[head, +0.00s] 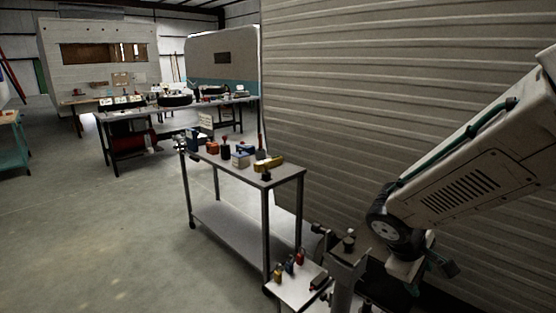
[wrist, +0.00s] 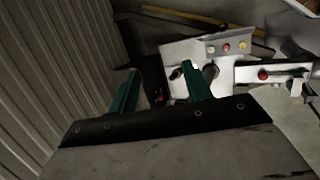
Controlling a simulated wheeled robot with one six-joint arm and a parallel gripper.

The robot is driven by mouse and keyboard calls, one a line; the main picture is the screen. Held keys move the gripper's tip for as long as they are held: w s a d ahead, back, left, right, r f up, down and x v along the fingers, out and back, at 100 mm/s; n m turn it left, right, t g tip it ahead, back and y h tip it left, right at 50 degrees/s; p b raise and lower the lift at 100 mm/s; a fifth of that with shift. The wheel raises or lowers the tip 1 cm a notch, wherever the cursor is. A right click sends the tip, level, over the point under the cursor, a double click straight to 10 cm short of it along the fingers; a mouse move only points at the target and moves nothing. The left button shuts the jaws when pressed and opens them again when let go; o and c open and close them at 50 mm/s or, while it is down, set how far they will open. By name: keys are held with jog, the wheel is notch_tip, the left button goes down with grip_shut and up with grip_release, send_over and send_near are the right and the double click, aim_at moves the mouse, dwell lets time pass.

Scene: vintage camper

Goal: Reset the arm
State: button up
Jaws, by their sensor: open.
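My gripper shows in the wrist view (wrist: 160,88) with two green fingers held apart and nothing visible between them. In the head view my arm reaches in from the right, beside the ribbed camper wall (head: 340,90). Its end hangs low at the lower right, near a small white tray surface (head: 298,288). In the wrist view a white panel (wrist: 190,50) with small coloured items lies beyond the fingers. I cannot tell the gap between the fingers and that panel.
A grey metal cart (head: 215,165) with small tools and boxes stands left of my arm. A long workbench (head: 125,115) and another camper (head: 222,60) stand farther back. A teal table (head: 10,120) is at the far left. The concrete floor at left is clear.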

jog(key=s+a+r+m+y, duration=0.1)
jog(key=s+r+m+y, duration=0.2)
jog(key=s, duration=0.6)
jog(key=s+a+r+m+y, duration=0.2)
jog(key=s+r+m, duration=0.3)
jog(key=s+r, duration=0.3)
jog(key=shift+s+r+g+y, duration=0.3)
jog(key=shift+s+y, duration=0.2)
jog(key=shift+s, duration=0.6)
